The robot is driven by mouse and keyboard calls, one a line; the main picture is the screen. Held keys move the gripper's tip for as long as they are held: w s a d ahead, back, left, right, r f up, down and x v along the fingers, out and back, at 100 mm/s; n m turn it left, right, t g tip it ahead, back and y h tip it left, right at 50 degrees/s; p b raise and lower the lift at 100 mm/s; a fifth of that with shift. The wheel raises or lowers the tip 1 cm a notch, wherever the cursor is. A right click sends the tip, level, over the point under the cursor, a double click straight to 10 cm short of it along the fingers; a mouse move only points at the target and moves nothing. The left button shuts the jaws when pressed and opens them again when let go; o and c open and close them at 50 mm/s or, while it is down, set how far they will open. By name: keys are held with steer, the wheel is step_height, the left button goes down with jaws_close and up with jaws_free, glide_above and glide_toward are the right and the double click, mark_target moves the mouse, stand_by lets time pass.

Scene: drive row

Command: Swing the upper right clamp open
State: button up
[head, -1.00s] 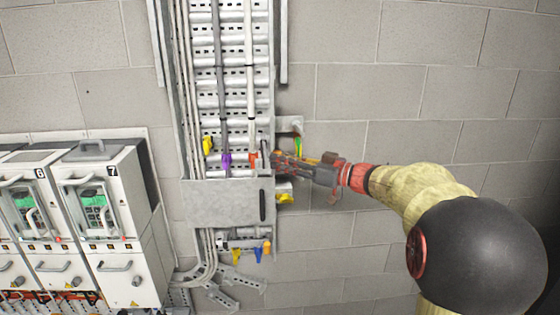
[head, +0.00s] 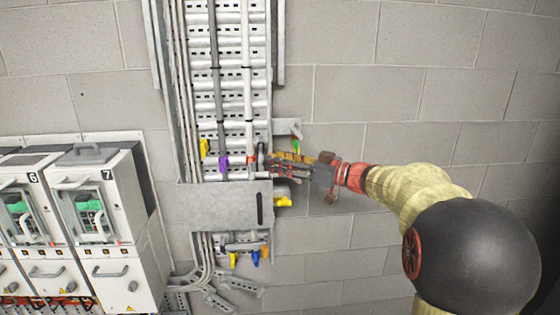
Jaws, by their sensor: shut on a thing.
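The upper right clamp is a small red-orange piece (head: 251,160) on the right-hand pale cable of the ladder-like cable tray (head: 233,55). A purple clamp (head: 223,163) and a yellow clamp (head: 204,147) sit to its left on the same tray. My gripper (head: 264,163) reaches in from the right, with its fingertips at the tray's right edge, right by the red-orange clamp. It is shut on a part there, seemingly this clamp. The fingers hide part of the clamp, so its exact angle cannot be told.
A grey cover plate (head: 222,207) crosses the tray just below the clamps. A bracket (head: 287,127) juts from the right edge above my gripper, and a yellow piece (head: 283,201) below it. White cabinets (head: 105,220) stand at the left.

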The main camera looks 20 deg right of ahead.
steer(key=shift+f, duration=0.25)
steer(key=shift+d, duration=0.1)
steer(key=v, duration=1.2)
steer(key=shift+r, duration=0.1)
